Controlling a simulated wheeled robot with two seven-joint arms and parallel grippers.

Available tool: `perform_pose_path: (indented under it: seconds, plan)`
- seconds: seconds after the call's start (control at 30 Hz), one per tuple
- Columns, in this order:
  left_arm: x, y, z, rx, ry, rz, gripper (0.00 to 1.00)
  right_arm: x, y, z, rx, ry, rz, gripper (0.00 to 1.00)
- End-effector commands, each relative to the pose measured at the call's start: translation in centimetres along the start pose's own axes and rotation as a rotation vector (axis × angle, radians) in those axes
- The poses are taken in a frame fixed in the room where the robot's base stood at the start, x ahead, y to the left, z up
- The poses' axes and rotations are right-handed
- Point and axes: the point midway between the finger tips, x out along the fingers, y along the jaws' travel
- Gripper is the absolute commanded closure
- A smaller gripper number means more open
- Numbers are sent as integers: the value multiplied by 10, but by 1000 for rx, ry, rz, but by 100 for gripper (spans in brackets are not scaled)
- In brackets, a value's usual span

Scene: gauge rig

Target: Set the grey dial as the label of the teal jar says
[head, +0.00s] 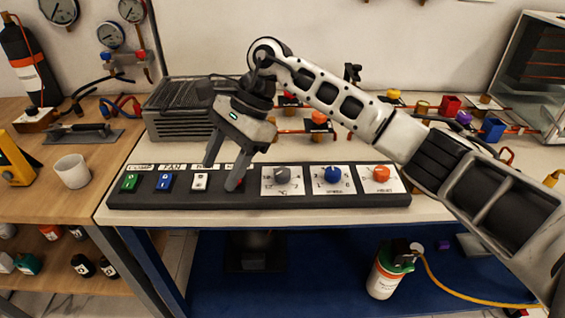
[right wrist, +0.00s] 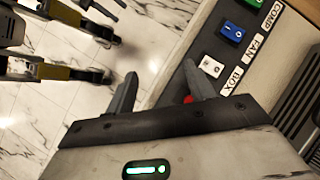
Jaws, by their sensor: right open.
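The grey dial (head: 282,174) sits on a white plate in the dark control panel, left of a blue dial. Its scale marks are too small to read. A teal jar (head: 28,263) stands on the low shelf at the left; its label is too small to read. My right gripper (head: 223,170) is open and empty, fingers pointing down over the panel's switches, left of the grey dial. In the right wrist view my right gripper (right wrist: 160,77) has its fingers apart near a red switch (right wrist: 188,99). My left gripper is not in view.
The panel also has a green switch (head: 130,182), a blue switch (head: 165,182), a white switch (head: 200,181), a blue dial (head: 333,174) and an orange dial (head: 381,173). A white cup (head: 72,171) stands left of it. A ribbed grey box (head: 183,108) and pipes with valves stand behind.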

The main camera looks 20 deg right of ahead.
Motion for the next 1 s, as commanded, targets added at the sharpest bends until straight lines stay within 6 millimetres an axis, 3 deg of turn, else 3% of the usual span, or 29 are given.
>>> perform_pose_path:
  seconds: [0.03, 0.2, 0.33, 0.47, 1.0]
  plan:
    - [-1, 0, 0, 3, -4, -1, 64, -34, -5, -18, -38, 149, 15, 46]
    - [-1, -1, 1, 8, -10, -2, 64, -113, -2, -59, -70, 471, 96, 46]
    - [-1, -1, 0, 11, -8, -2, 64, -134, 3, -69, -66, 555, 127, 46]
    - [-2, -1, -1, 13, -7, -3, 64, -126, 5, -76, -66, 562, 134, 46]
    - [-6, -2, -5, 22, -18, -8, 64, -32, 16, -134, -65, 557, 132, 46]
